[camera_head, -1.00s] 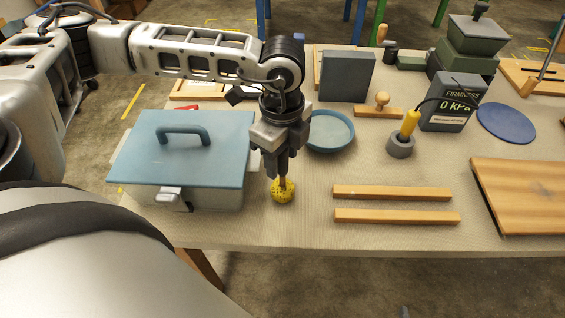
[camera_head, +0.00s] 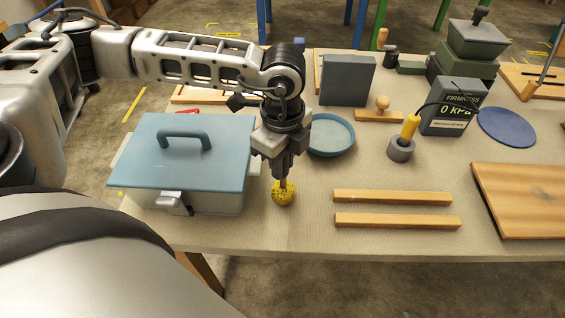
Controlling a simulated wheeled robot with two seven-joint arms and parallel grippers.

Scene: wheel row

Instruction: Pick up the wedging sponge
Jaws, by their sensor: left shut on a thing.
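The wedging sponge (camera_head: 283,194) is a small yellow, dark-speckled ball near the front of the table, just right of the blue-lidded box. My left gripper (camera_head: 282,181) points straight down from above and is shut on its top. The fingers cover the upper part of the sponge. I cannot tell whether its underside touches the table. My right gripper is out of view.
A box with a blue lid (camera_head: 222,157) stands close on the left. Two wooden strips (camera_head: 392,197) lie to the right, with a wooden board (camera_head: 520,200) beyond. A blue round dish (camera_head: 331,136) sits behind. The table's front edge is near.

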